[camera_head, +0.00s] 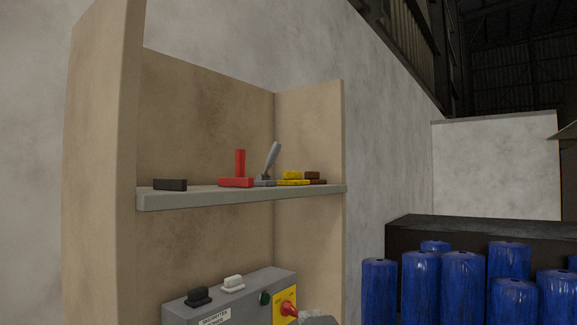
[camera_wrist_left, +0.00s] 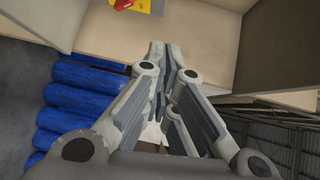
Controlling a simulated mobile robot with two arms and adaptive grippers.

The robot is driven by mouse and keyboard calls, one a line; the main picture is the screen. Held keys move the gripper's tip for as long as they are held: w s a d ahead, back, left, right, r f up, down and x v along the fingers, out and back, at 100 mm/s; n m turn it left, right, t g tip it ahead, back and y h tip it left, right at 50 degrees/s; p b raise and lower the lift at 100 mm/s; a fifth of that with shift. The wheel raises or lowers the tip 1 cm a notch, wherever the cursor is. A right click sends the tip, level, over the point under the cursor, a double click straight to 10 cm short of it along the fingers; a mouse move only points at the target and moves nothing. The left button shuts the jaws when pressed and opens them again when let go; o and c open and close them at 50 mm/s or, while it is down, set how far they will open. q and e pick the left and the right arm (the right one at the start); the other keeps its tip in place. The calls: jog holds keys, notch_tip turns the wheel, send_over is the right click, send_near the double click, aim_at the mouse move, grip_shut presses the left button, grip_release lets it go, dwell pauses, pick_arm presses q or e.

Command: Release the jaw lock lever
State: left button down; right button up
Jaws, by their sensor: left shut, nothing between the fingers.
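Several levers stand in a row on the shelf. A red lever (camera_head: 240,168) is upright, and a grey lever (camera_head: 270,165) leans to the right. A dark one (camera_head: 170,184) lies flat at the left, and yellow (camera_head: 293,178) and brown (camera_head: 314,178) ones lie low at the right. I cannot tell by any label which is the jaw lock lever. My left gripper (camera_head: 318,317) shows only in part at the bottom edge, below the shelf and beside the grey control box. In the left wrist view its fingers (camera_wrist_left: 163,48) are shut and empty. My right gripper is not in view.
The grey control box (camera_head: 185,314) carries black and white handles, a green button and a red switch (camera_head: 289,308) on a yellow plate. The shelf edge (camera_head: 240,198) and beige side panels enclose the space. Blue barrels (camera_head: 462,285) stand at the right.

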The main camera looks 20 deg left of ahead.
aim_at(271, 159)
pick_arm(q)
notch_tip(271, 159, up, 27)
jog(key=s+d+m+t+y, duration=0.1)
jog(key=m+t+y, duration=0.1)
jog(key=t+y, duration=0.2)
jog(key=shift+r+y, duration=0.15)
jog(key=shift+y, duration=0.65)
jog(key=p+x, duration=0.2)
jog(key=x, duration=0.2)
jog(key=s+a+p+x, duration=0.1)
jog(key=p+x, duration=0.1)
jog(key=x, duration=0.2)
jog(key=p+x, duration=0.3)
jog(key=x, duration=0.1)
jog(key=shift+s+a+r, duration=0.1)
jog(key=shift+a+r, duration=0.25)
jog(key=shift+a, duration=0.1)
jog(key=shift+a+r, duration=0.1)
jog(key=shift+a, duration=0.35)
jog(key=shift+d, duration=0.15)
